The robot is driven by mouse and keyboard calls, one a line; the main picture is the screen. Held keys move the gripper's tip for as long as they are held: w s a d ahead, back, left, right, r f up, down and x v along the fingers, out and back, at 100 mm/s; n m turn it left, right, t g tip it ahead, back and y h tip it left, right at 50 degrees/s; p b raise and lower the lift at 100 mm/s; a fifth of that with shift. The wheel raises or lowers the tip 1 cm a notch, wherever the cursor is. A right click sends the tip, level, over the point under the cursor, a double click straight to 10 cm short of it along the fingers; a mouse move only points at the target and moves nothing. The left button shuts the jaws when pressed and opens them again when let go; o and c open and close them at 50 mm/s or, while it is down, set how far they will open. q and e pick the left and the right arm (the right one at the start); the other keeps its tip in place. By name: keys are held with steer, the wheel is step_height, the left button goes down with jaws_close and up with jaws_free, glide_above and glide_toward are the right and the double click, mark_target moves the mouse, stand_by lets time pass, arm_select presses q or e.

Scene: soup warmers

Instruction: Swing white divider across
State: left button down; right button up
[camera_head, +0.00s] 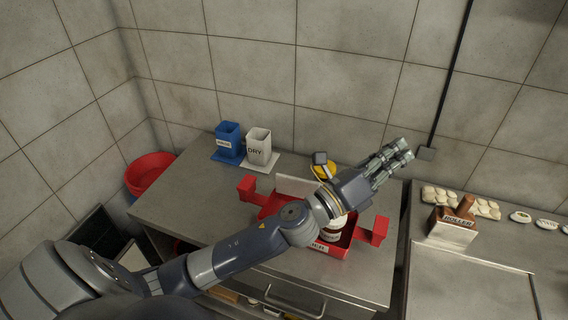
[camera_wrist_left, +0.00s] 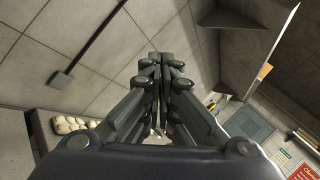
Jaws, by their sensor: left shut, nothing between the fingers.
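The white divider (camera_head: 297,186) is a pale upright panel at the back left of a red tray (camera_head: 262,212) on the steel table. My left forearm and wrist cross in front of the tray and hide much of its inside. My left gripper (camera_head: 408,150) is beyond the tray to the right, raised above the table's right side and clear of the divider. Its fingers are together and empty; they also show closed in the left wrist view (camera_wrist_left: 160,58). The divider does not show in the wrist view. My right gripper is not in view.
A labelled jar (camera_head: 332,233) stands in the tray, with a yellow item (camera_head: 323,171) behind it. Blue (camera_head: 228,138) and white (camera_head: 258,147) holders stand at the back left. A roller block (camera_head: 455,222) and pale rolls (camera_head: 440,196) are on the right counter.

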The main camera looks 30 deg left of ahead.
arm_select(q)
steer(key=s+d+r+m+g+h, duration=0.1)
steer(key=d+m+g+h, duration=0.55)
steer(key=m, duration=0.85)
steer(key=m+g+y, duration=0.9)
steer(key=m+y, duration=0.8)
steer(key=m, duration=0.4)
glide_above(297, 187)
steer(key=w+a, duration=0.3)
steer(key=a, duration=0.3)
step_height(297, 187, down, 10)
step_height(297, 187, down, 10)
steer(key=s+p, duration=0.1)
steer(key=p, duration=0.4)
steer(key=shift+s+d+r, duration=0.15)
steer(key=shift+d+r, duration=0.05)
steer(key=shift+r, duration=0.05)
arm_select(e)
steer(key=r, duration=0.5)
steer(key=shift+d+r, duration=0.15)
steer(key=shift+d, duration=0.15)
